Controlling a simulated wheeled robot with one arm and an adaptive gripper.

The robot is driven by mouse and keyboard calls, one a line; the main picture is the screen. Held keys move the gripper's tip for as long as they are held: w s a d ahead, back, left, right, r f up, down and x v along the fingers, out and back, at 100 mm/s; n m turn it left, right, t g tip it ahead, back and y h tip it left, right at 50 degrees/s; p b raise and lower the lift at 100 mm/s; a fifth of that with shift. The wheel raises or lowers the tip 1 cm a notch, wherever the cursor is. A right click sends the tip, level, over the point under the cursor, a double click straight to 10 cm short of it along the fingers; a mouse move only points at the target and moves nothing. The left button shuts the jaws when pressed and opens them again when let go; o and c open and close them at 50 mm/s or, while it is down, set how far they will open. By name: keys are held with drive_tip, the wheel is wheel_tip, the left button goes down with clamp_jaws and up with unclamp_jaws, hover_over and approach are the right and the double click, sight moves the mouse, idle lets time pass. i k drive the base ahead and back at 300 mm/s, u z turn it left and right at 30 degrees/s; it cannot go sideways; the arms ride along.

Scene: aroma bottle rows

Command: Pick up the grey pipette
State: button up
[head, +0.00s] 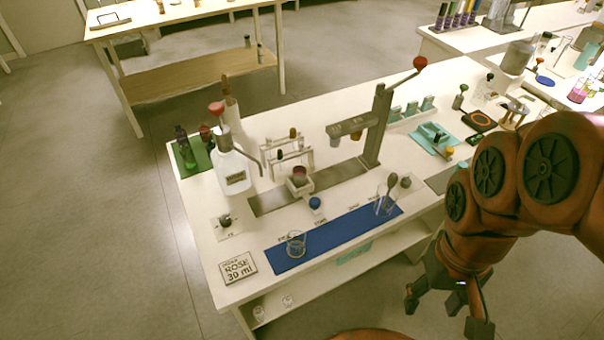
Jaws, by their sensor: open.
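A grey-bulbed object that looks like the grey pipette (391,184) stands tilted in a clear glass beaker (381,206) at the right end of the blue mat (335,236). Its lower part shows only dimly through the glass. My gripper (445,312) hangs at the lower right, in front of the table's near edge, below and to the right of the beaker. Its fingers are spread apart with nothing between them. It is well apart from the pipette.
A second small glass (297,246) stands at the mat's left end, beside a "ROSE 30 ml" card (238,268). A blue-topped item (315,203) stands behind the mat. A lever press (378,125) and a large bottle (232,172) stand farther back. The mat's middle is clear.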

sight(391, 179)
drive_tip(key=u, duration=3.05)
drive_tip(key=k, duration=1.1)
drive_tip(key=z, duration=0.75)
